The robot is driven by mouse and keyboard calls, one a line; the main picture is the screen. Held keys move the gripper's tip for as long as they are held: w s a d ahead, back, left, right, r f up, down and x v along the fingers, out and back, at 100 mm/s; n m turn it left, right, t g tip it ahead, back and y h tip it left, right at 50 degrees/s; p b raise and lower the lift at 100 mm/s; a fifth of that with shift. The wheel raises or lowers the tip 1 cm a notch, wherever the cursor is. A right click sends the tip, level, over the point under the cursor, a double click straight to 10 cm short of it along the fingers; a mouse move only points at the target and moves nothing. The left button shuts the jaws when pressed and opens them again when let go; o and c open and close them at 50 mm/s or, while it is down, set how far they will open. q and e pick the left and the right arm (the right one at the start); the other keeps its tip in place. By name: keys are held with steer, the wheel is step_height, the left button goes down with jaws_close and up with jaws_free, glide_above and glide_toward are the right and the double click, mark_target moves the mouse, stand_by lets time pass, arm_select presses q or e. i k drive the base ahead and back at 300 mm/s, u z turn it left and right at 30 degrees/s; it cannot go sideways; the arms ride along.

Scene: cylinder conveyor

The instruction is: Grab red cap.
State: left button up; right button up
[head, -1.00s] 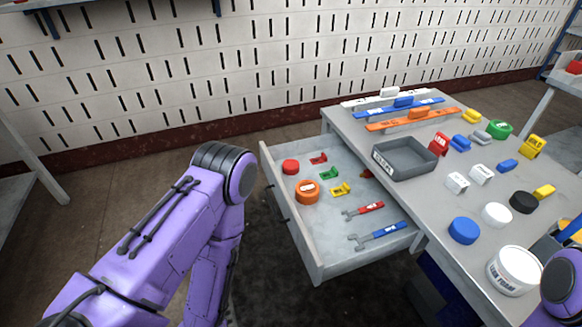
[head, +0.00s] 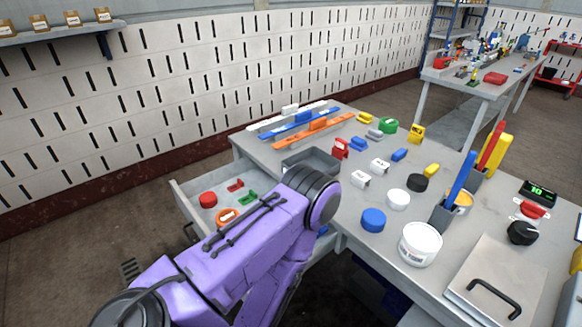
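A small round red cap (head: 208,199) lies in the open drawer (head: 184,207), near its far left corner. An orange ring-shaped piece (head: 227,216) is just in front of it, and a small red piece (head: 235,185) and a green piece (head: 247,197) are to its right. My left arm crosses over the drawer and hides its right part. Neither gripper shows in the head view. My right arm is also out of view.
The table (head: 330,228) holds a grey tray (head: 312,160), coloured bars, and blue, white and black caps. A white tub (head: 420,244) and a grey holder (head: 440,216) with a blue tool stand nearer the front.

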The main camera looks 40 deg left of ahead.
mark_target(209, 200)
steer(key=z, duration=1.3)
steer(key=k, duration=1)
steer(key=u, duration=2.15)
